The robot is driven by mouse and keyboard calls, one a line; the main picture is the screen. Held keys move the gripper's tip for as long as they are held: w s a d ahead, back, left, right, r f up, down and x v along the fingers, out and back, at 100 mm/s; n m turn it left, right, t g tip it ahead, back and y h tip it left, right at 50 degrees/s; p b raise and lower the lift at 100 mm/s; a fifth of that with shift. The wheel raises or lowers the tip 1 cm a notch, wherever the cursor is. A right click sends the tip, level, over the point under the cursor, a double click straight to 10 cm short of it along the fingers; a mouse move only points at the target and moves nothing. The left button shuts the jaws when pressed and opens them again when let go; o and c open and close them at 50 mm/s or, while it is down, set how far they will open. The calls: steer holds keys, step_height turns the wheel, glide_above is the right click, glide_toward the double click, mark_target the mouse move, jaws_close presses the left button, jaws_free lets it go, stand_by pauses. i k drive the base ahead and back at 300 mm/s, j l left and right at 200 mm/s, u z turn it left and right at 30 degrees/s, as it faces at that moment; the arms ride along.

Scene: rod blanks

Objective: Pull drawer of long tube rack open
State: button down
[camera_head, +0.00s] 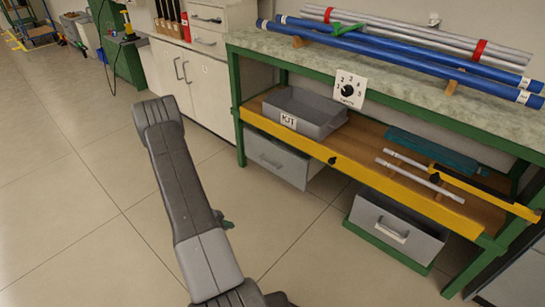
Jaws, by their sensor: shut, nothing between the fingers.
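A green-framed bench (238,112) stands at the right, with long blue tubes (400,62) and silver tubes (425,32) lying along its top. Under its yellow-edged shelf (300,146) are two grey drawer units. The left drawer (268,160) has a small front handle. The right drawer (375,217) has a wider bar handle and sits in a low green frame. I cannot tell which one the task names, or whether either is partly out. My arm rises from the bottom, left of the bench, and touches neither drawer. My gripper does not show clearly; my arm hides that area.
A dial plate (350,90) hangs at the bench's front edge. White cabinets (200,85) stand behind. The tiled floor before the bench is clear.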

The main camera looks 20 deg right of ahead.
mark_target(260, 146)
steer(key=i+l+u, duration=0.1)
steer(key=l, duration=0.25)
steer(key=i+l, duration=0.3)
steer(key=i+l+u, duration=0.15)
steer(key=l, duration=0.3)
steer(key=i+l+u, duration=0.1)
steer(key=i+l, duration=0.15)
steer(key=l, duration=0.15)
steer(key=i+l, duration=0.15)
steer(key=l, duration=0.25)
steer(key=i+j+u, duration=0.05)
